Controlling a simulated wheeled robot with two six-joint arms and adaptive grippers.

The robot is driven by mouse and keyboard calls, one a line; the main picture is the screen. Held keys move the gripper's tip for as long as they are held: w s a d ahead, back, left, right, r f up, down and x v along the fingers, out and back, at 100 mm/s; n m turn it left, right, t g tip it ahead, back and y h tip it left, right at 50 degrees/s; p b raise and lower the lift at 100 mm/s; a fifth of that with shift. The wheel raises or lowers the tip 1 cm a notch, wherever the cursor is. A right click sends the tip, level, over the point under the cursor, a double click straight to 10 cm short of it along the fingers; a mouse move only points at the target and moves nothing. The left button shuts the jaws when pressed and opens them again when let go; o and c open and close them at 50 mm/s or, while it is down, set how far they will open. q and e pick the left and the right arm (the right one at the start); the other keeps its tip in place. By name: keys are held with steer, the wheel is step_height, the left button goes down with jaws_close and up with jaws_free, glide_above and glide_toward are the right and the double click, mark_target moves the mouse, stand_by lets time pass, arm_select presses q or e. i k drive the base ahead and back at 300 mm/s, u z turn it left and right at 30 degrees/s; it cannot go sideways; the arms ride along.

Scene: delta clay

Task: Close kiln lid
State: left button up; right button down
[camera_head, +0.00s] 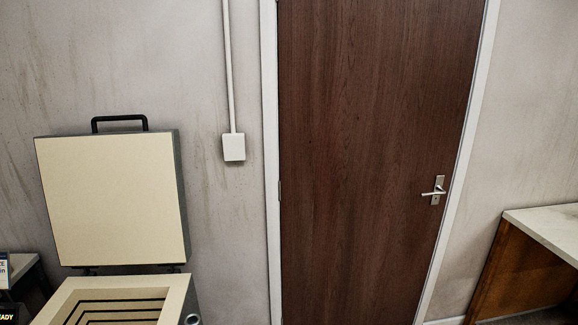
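The kiln lid (112,199) stands open and upright at the left of the head view, its cream inner face toward me. A black handle (119,120) is on its top edge. The lid meets the back of the kiln body (180,296) at dark hinges. The kiln's square opening shows a stepped chamber (115,312) with dark lines, cut off by the bottom edge of the view. Neither of my grippers is in view.
A brown wooden door (370,150) with a metal handle (434,190) is in the middle. A wooden table with a pale top (548,226) stands at the right. A dark-edged surface (22,268) is at the far left. A white wall box (233,147) hangs beside the door.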

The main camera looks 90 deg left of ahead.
mark_target(118, 197)
steer(key=i, duration=0.3)
steer(key=u, duration=1.8)
steer(key=i, duration=1.3)
steer(key=u, duration=2.95)
steer(key=i, duration=1)
